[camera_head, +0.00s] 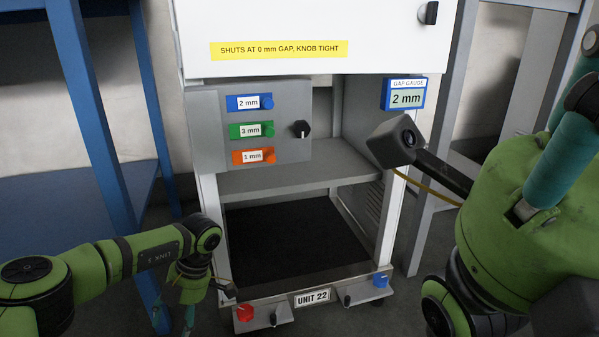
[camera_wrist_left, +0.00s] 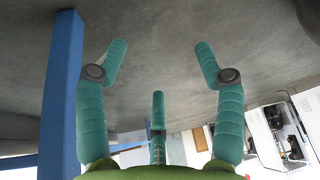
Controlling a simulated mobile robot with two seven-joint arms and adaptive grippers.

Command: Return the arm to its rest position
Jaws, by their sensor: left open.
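My left arm comes in from the left in the head view and bends down in front of the unit's lower left corner. Its gripper (camera_head: 185,298) hangs low there, partly hidden behind the arm. In the left wrist view the teal fingers of my left gripper (camera_wrist_left: 160,66) are spread apart with nothing between them, above grey floor. My right gripper (camera_head: 572,110) is large and close at the right edge of the head view. Its teal fingers are cut off by the frame, so their opening does not show.
A white cabinet (camera_head: 205,190) labelled UNIT 22 stands ahead, with a grey panel (camera_head: 207,125) of blue, green and orange tags and a black knob (camera_head: 302,129). A gap gauge (camera_head: 404,94) reads 2 mm. A blue frame (camera_head: 100,110) stands left. A red knob (camera_head: 244,313) is near my left gripper.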

